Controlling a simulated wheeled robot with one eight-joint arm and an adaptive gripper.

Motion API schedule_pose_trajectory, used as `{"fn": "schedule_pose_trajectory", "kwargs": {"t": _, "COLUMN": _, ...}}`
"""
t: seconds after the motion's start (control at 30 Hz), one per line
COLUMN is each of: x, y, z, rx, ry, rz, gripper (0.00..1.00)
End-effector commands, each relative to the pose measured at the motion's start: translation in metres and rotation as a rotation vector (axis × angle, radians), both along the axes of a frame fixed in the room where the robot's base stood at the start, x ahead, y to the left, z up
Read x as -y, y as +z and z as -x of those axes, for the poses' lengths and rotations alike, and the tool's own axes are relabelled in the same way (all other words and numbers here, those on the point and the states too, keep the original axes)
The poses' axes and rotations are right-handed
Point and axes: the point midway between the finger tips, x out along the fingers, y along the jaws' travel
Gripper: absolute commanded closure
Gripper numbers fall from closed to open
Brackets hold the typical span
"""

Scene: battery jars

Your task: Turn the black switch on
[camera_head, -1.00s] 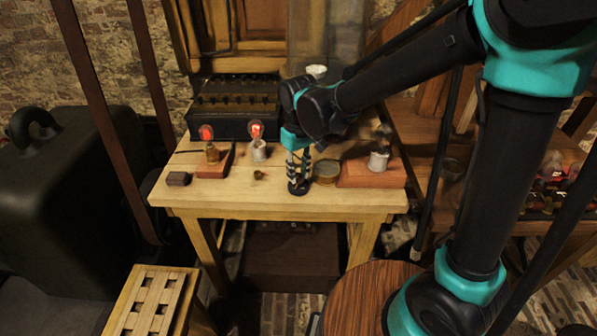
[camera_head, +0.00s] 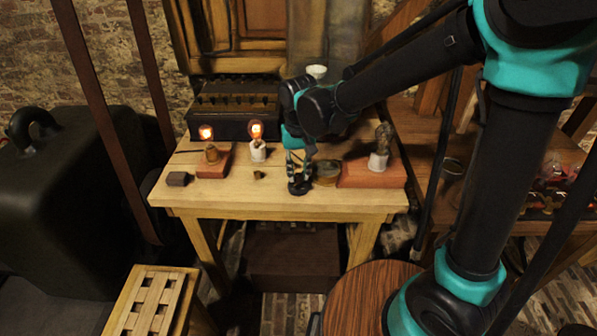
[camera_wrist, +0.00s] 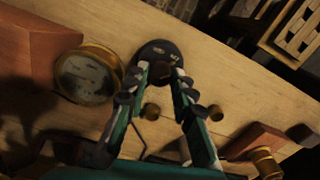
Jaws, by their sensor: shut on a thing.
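The black switch (camera_head: 299,188) has a round dark base and stands near the front edge of the wooden table. It also shows in the wrist view (camera_wrist: 150,48), at the top centre. My gripper (camera_head: 299,176) points down over it. In the wrist view my gripper's fingertips (camera_wrist: 160,76) are closed on the small knob or lever of the switch, which they mostly hide. The exact angle of the lever cannot be told.
On the table (camera_head: 280,203), a round brass instrument (camera_head: 327,172) sits just right of the switch. Two bulbs (camera_head: 257,131) (camera_head: 206,132) glow orange at left; a bulb at right (camera_head: 383,135) is unlit. A dark battery box (camera_head: 235,122) stands behind.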

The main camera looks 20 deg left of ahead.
Motion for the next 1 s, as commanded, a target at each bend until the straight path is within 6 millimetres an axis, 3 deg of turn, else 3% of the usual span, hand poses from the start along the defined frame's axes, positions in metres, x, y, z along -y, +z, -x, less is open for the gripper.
{"fn": "schedule_pose_trajectory", "kwargs": {"t": 0.2, "x": 0.0, "y": 0.0, "z": 0.0, "rx": 0.0, "ry": 0.0, "rz": 0.0, "gripper": 1.0}}
{"fn": "schedule_pose_trajectory", "kwargs": {"t": 0.23, "x": 0.0, "y": 0.0, "z": 0.0, "rx": 0.0, "ry": 0.0, "rz": 0.0, "gripper": 0.72}}
{"fn": "schedule_pose_trajectory", "kwargs": {"t": 0.37, "x": 0.0, "y": 0.0, "z": 0.0, "rx": 0.0, "ry": 0.0, "rz": 0.0, "gripper": 0.56}}
{"fn": "schedule_pose_trajectory", "kwargs": {"t": 0.77, "x": 0.0, "y": 0.005, "z": 0.0, "rx": 0.0, "ry": 0.001, "rz": 0.0, "gripper": 0.54}}
{"fn": "schedule_pose_trajectory", "kwargs": {"t": 1.0, "x": 0.0, "y": 0.041, "z": 0.0, "rx": 0.0, "ry": 0.001, "rz": 0.0, "gripper": 0.54}}
